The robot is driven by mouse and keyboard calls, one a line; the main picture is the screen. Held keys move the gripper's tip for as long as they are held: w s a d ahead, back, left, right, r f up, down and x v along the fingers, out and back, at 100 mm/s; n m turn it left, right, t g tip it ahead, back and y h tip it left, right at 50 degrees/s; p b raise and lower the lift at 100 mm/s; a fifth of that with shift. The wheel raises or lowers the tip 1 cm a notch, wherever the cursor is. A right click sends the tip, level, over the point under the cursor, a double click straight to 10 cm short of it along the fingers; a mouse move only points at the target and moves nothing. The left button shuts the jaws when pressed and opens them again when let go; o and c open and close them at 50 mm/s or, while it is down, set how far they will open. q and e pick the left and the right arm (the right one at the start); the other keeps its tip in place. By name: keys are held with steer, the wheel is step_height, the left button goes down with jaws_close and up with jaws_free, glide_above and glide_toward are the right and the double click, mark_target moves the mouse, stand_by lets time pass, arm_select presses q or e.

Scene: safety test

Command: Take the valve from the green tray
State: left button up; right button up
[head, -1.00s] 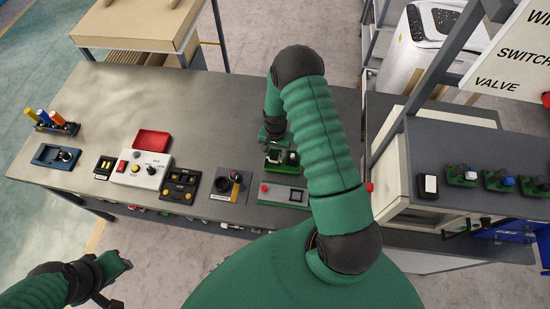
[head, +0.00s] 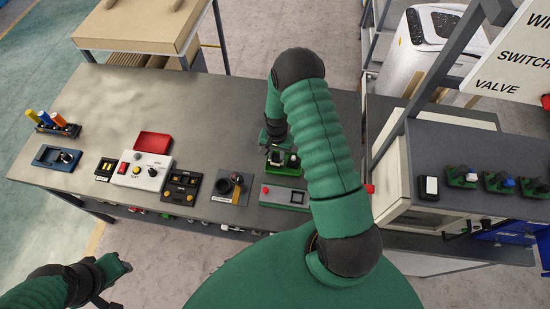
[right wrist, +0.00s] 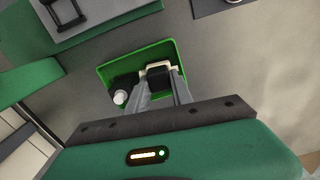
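The green tray (right wrist: 108,72) is at the upper middle of the right wrist view; it also shows in the head view (head: 294,162), partly hidden by my right arm. In the tray are a dark part with a pale, squarish top (right wrist: 157,70) and, left of it, a black part with a white round knob (right wrist: 121,96). I cannot tell for sure which is the valve. My right gripper (right wrist: 162,84) reaches into the tray, its fingers apart on either side of the pale-topped part. I cannot tell whether they touch it. My left gripper (head: 120,262) is away from the bench, its fingers unclear.
On the grey bench (head: 215,95) stand a white control box (head: 143,172), a red tray (head: 153,142), a black mount (head: 232,187) and a grey-green panel (head: 285,195). A shelf unit (head: 445,150) with several small parts is at the right. The back of the bench is clear.

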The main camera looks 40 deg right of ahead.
mark_target(276, 155)
steer(key=shift+a+r, duration=0.1)
steer(key=shift+a, duration=0.05)
jaws_close()
steer(key=r+p, duration=0.3)
steer(key=shift+d+r, duration=0.2)
steer(key=shift+r, duration=0.1)
steer(key=shift+a+r+p, duration=0.1)
steer(key=shift+r+p, duration=0.8)
steer(key=shift+r, duration=0.55)
steer(key=shift+f, duration=0.1)
